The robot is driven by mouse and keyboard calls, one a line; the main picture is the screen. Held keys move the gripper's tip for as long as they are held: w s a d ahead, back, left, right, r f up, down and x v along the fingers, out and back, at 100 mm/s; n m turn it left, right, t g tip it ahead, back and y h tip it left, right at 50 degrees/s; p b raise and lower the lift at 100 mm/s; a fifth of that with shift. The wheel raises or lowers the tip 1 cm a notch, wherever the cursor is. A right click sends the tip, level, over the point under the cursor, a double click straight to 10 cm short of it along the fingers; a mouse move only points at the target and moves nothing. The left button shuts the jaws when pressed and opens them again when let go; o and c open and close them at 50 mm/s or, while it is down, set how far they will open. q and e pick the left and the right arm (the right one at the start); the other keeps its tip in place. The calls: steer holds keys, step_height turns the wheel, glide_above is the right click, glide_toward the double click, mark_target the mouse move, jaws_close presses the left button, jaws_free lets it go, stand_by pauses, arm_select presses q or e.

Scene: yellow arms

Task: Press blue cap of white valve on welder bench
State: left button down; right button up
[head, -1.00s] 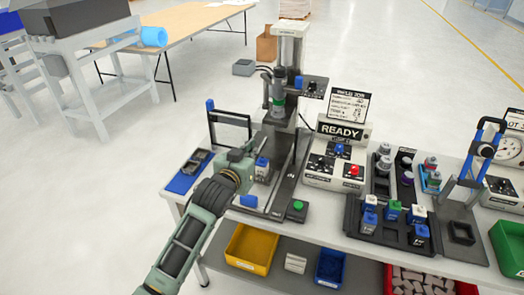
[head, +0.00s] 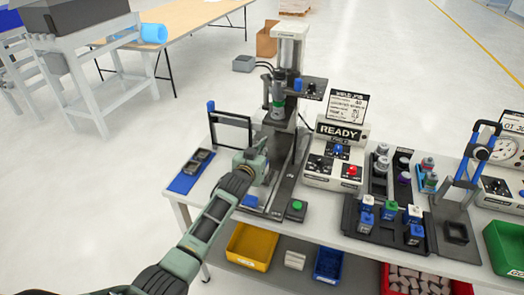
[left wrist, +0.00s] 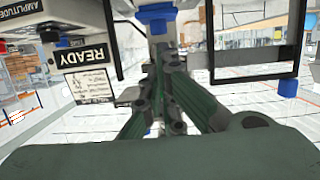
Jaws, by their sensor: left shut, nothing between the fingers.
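My left gripper (head: 262,148) is at the welder bench, in front of the press column, with its fingers shut and empty. In the left wrist view, which looks upside down, the closed fingertips (left wrist: 160,48) point at a blue cap (left wrist: 155,13) on a white body at the top edge. The fingertips are close to the cap; I cannot tell whether they touch it. In the head view my gripper hides the white valve. My right gripper is not in view.
The welder press (head: 278,95) stands just behind my gripper. A black frame (head: 232,117) with a blue-topped post is to its left. A READY control box (head: 335,160) is to the right. A blue tray (head: 190,172) lies on the left end of the bench.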

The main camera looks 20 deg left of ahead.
arm_select(q)
steer(key=shift+f, duration=0.25)
